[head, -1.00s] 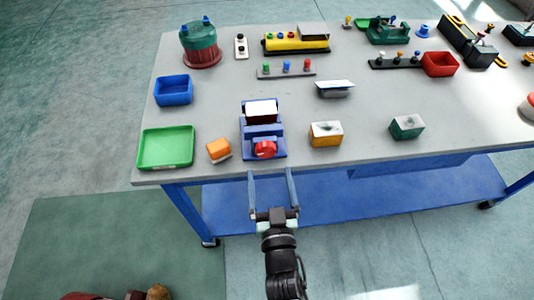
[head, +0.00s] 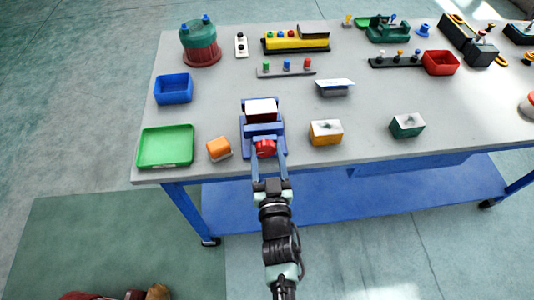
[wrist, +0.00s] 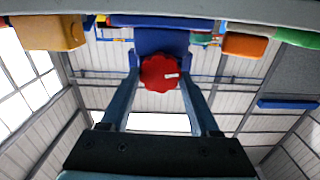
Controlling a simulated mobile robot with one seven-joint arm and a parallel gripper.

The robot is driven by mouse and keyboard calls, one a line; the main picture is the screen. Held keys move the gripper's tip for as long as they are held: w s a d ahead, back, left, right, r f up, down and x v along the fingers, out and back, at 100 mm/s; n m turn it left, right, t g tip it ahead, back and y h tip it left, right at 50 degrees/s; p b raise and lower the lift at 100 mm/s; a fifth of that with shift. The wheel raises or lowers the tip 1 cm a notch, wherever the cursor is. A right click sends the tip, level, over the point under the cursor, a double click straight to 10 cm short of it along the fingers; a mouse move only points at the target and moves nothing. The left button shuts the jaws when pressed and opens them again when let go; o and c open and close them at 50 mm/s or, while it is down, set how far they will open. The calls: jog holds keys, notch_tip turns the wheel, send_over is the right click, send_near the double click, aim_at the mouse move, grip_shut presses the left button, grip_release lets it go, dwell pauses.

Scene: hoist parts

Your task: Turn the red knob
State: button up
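The red knob (head: 265,147) is on the front of a blue device (head: 262,129) with a white top, near the table's front edge. In the wrist view the knob (wrist: 157,72) is a scalloped red disc with a white mark pointing to the right. My gripper (head: 268,150) reaches in from the front, with one long blue finger on each side of the knob. In the wrist view my gripper (wrist: 160,62) is open, its fingertips beside the knob with narrow gaps. Whether either finger touches it is hard to tell.
A green tray (head: 143,157) and an orange block (head: 218,148) lie left of the device. A yellow block (head: 326,133) and a dark green block (head: 407,126) stand to its right. A blue bin (head: 174,89) is behind the tray.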

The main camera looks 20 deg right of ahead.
jog(key=c, duration=0.8)
jog(key=shift+o, duration=0.2)
jog(key=shift+n, duration=0.3)
jog(key=n+b, duration=0.2)
jog(key=n, duration=0.1)
jog(key=shift+a+f, duration=0.1)
jog(key=shift+f, duration=0.05)
jog(key=n+b, duration=0.1)
jog(key=n, duration=0.3)
jog(key=shift+b, duration=0.4)
jog(key=n+b, duration=0.1)
jog(key=n, duration=0.3)
jog(key=shift+n, duration=0.3)
jog(key=shift+a+n+b, duration=0.1)
jog(key=shift+n+b, duration=0.4)
jog(key=shift+n, duration=1.6)
jog(key=o, duration=1.4)
jog(key=shift+c, duration=0.2)
